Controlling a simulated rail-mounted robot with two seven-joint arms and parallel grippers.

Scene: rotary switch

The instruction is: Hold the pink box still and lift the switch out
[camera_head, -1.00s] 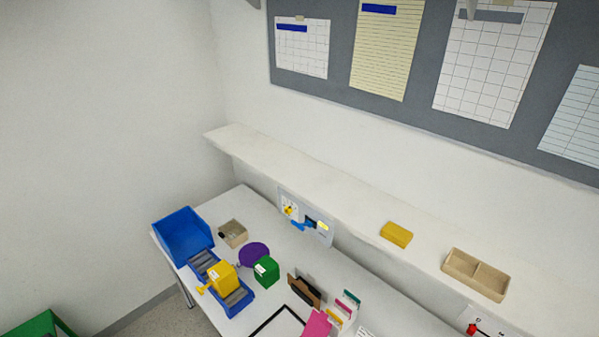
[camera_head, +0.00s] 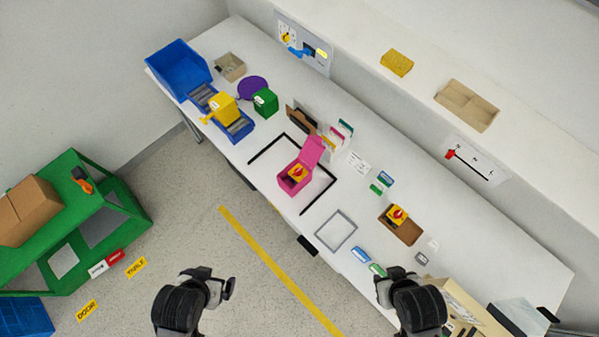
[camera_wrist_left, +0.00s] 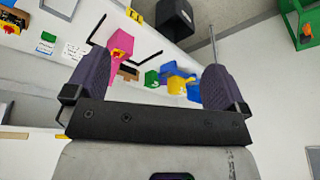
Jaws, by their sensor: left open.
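The pink box (camera_head: 290,187) stands on the table inside black corner marks, with its lid (camera_head: 312,151) raised at the back. A yellow switch with a red knob (camera_head: 298,173) sits inside it. In the left wrist view the pink box (camera_wrist_left: 121,42) is ahead, beyond the left fingers. My left gripper (camera_head: 222,286) is off the table's front edge, over the floor; its fingers (camera_wrist_left: 156,60) are apart with nothing between them. My right gripper (camera_head: 388,283) is near the table's front edge, away from the pink box; its fingers are too unclear to tell.
A second yellow switch with a red knob (camera_head: 397,215) is on a brown tray (camera_head: 405,232). A grey frame outline (camera_head: 336,229) lies right of the pink box. Green and yellow boxes and blue bins (camera_head: 178,66) are at the left. A cardboard-coloured box (camera_head: 465,300) stands right of my right gripper.

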